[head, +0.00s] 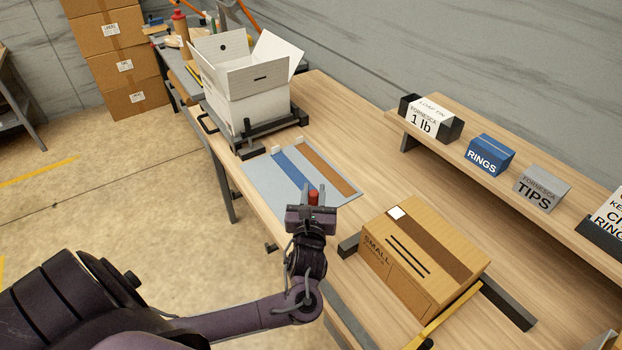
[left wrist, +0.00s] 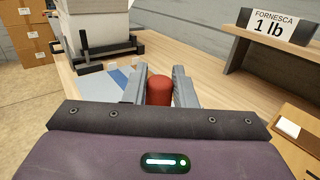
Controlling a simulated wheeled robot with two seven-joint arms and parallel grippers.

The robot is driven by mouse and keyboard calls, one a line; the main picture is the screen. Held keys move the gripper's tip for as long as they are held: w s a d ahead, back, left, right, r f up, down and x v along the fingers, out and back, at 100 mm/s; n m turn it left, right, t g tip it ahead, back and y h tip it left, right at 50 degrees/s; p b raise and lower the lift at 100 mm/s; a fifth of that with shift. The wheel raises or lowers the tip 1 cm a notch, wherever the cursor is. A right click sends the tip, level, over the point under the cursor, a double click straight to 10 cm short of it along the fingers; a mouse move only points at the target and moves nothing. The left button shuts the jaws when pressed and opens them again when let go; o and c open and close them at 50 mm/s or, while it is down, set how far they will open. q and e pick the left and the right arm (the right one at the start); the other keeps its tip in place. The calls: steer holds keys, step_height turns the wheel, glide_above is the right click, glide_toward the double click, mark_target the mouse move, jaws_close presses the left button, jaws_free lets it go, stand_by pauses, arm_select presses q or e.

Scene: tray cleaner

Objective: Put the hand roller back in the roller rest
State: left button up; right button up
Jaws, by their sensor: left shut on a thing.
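My left gripper (head: 313,200) is shut on a red cylindrical piece, which appears to be the handle of the hand roller (head: 313,197). In the left wrist view the red end (left wrist: 159,90) stands between the two grey fingers of the gripper (left wrist: 159,92). The rest of the roller is hidden behind the gripper. The gripper is over the near end of a grey mat (head: 262,177) with a blue and a brown strip. I cannot pick out the roller rest for certain. My right gripper is not in view.
An open white box (head: 250,108) sits in a black frame (head: 285,128) beyond the mat. A closed cardboard box (head: 390,268) is at near right. A raised shelf (head: 470,166) on the right holds several small boxes. Bare wooden tabletop (head: 345,120) lies between mat and shelf.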

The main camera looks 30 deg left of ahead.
arm_select(q)
steer(key=shift+w+a+r+n+y, duration=0.2)
steer(key=shift+a+n+y, duration=0.1)
steer(key=shift+a, duration=0.1)
steer(key=shift+f, duration=0.15)
steer(key=shift+r+p, duration=0.2)
steer(key=shift+p, duration=0.45)
steer(key=shift+f, duration=0.35)
step_height(320, 180, down, 5)
steer(key=shift+b, duration=1.15)
steer(key=shift+f, duration=0.8)
